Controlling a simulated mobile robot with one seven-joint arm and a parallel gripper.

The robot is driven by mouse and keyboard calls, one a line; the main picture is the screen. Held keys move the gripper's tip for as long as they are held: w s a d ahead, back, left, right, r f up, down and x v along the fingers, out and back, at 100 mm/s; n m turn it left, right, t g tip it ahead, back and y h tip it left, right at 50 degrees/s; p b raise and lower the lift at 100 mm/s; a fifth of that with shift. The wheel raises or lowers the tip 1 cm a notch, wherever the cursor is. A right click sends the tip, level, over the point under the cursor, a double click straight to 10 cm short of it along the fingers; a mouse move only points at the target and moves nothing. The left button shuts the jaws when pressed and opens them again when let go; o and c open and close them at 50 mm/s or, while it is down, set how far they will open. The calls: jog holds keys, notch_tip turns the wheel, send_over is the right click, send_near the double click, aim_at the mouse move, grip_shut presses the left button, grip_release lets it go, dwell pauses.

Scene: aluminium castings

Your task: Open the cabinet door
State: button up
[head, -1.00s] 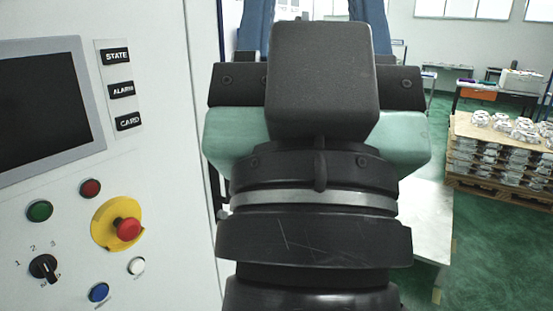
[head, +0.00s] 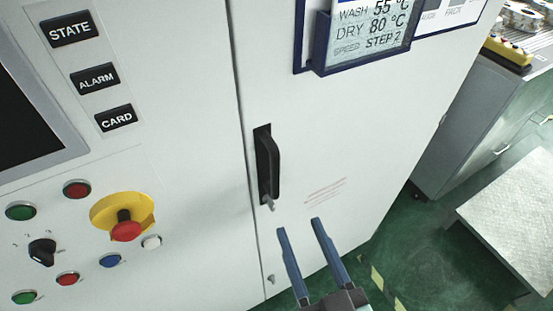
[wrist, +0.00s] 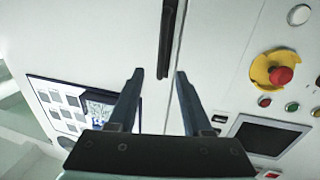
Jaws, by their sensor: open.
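The cabinet door (head: 350,110) is a white panel right of a vertical seam, and it looks closed. Its black handle (head: 267,165) is upright in a dark recess near the seam, with a small key or lock just below it. In the wrist view the handle (wrist: 168,40) shows at the top middle, beyond the fingertips. My gripper (head: 300,225) is open and empty, just below and right of the handle in the head view. Its two blue-grey fingers are apart, and neither visibly touches the handle. In the wrist view my gripper (wrist: 158,75) has a clear gap between its fingers.
Left of the seam is a control panel with a yellow-and-red emergency stop (head: 125,225), several buttons and a dark screen (head: 25,120). A display holder (head: 365,35) is fixed high on the door. A grey cabinet (head: 480,120) and a low table (head: 510,210) stand at the right.

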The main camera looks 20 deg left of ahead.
aim_at(276, 177)
jog(key=p+x, duration=0.6)
jog(key=x, duration=0.5)
jog(key=shift+w+a+r, duration=0.15)
jog(key=shift+w+a, duration=0.05)
jog(key=shift+a, duration=0.2)
jog(key=shift+w+a, duration=0.2)
jog(key=shift+w, duration=0.1)
jog(key=shift+c, duration=0.2)
grip_shut()
dwell(0.4)
